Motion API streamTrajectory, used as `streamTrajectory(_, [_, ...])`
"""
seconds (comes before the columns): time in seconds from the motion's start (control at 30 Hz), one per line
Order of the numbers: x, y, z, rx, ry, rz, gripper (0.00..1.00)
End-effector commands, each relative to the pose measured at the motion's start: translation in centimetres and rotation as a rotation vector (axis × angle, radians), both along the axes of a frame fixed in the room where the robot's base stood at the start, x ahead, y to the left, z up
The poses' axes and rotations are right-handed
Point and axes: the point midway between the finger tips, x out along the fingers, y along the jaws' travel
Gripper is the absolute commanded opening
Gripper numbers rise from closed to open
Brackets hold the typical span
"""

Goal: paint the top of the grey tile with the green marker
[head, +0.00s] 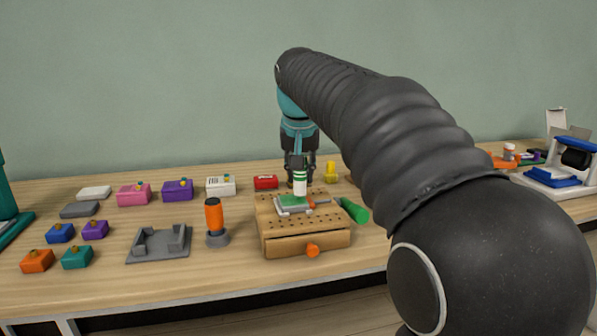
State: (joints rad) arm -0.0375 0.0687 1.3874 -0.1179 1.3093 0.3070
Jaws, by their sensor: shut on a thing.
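My gripper (299,165) points down over the wooden box and is shut on a green and white banded marker (300,183), held roughly upright. Its lower end is at or just above a small flat tile (288,201) on top of the box. The tile's visible top is largely green, with grey around its edge; whether the grey is tile or a holder is hard to tell. I cannot tell whether the marker touches it. A plain green cylinder (353,210) lies beside the box's right side. A flat grey block (80,210) lies at the far left.
Several coloured blocks fill the left. Bare table shows at the front left.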

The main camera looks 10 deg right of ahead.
Motion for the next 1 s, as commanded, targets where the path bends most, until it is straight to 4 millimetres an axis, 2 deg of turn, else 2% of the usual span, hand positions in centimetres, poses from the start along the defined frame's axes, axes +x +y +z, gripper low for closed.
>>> streamTrajectory(0.7, [2.2, 0.1, 0.0, 0.000, 0.001, 0.000, 0.00])
streamTrajectory(1.0, [2.2, 0.7, 0.0, 0.000, 0.000, 0.000, 0.00])
